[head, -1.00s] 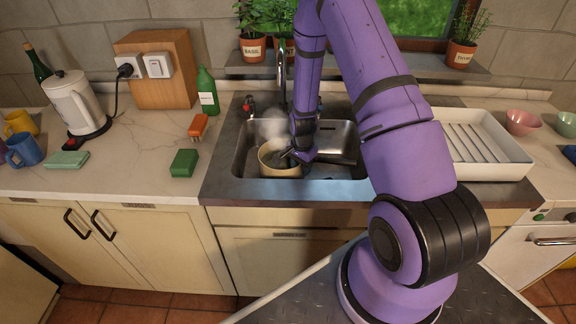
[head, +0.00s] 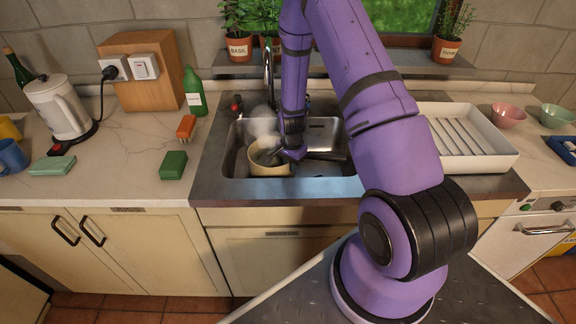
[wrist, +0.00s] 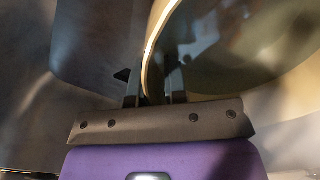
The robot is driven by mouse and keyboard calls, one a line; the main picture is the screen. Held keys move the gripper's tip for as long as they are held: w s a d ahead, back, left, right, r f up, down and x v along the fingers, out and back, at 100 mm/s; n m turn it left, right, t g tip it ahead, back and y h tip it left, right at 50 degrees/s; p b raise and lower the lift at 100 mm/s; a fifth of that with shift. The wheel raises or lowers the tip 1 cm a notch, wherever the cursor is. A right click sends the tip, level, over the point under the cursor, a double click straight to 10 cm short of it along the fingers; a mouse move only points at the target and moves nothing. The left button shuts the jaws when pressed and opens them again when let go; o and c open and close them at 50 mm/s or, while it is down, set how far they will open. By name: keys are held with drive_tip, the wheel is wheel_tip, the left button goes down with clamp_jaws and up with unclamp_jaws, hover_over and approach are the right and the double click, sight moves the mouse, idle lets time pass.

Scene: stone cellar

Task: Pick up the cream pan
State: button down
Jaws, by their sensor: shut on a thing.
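The cream pan (head: 267,171) stands in the left part of the sink, with whitish steam or vapour at its back. My gripper (head: 279,154) reaches down to the right side of its rim. In the wrist view, the pale curved rim of the pan (wrist: 148,60) runs between the two dark fingers of my gripper (wrist: 154,86), which are shut on its wall. The pan's dark inside fills the upper right there. I cannot tell whether its base touches the sink floor.
The steel sink (head: 205,180) has a tap (head: 269,80) behind the pan. A white drying rack (head: 470,150) stands to the right. A green sponge (head: 173,165), an orange brush (head: 186,127) and a green bottle (head: 194,92) are on the left counter.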

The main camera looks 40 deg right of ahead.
drive_tip(key=shift+r, duration=4.8)
